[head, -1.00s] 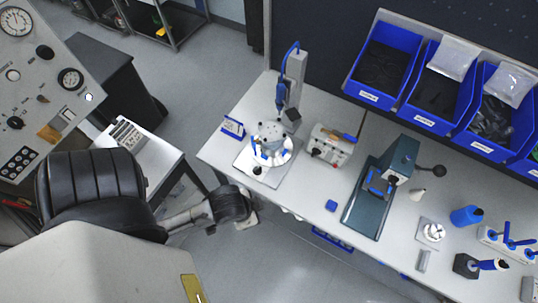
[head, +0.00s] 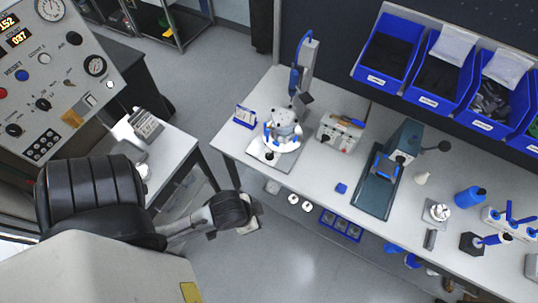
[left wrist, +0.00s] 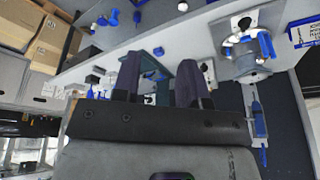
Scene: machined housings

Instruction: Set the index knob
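A round grey housing (head: 284,120) with blue clamps sits on a white indexing fixture (head: 287,146) at the bench's left end. A small dark knob (head: 268,155) shows at the fixture's front; I cannot be sure it is the index knob. The fixture also shows at the upper right of the left wrist view (left wrist: 246,62), with a dark knob (left wrist: 245,22) above it. My left gripper (head: 250,218) is in front of the bench edge, apart from the fixture. In the left wrist view its two fingers (left wrist: 160,58) are spread and empty. My right gripper is not in view.
A control box (head: 341,132) and a green press (head: 374,188) stand right of the fixture. Blue bins (head: 388,82) hang behind. A blue-framed sign (head: 245,116) stands left of the fixture. A control panel (head: 50,85) is at far left. The floor before the bench is open.

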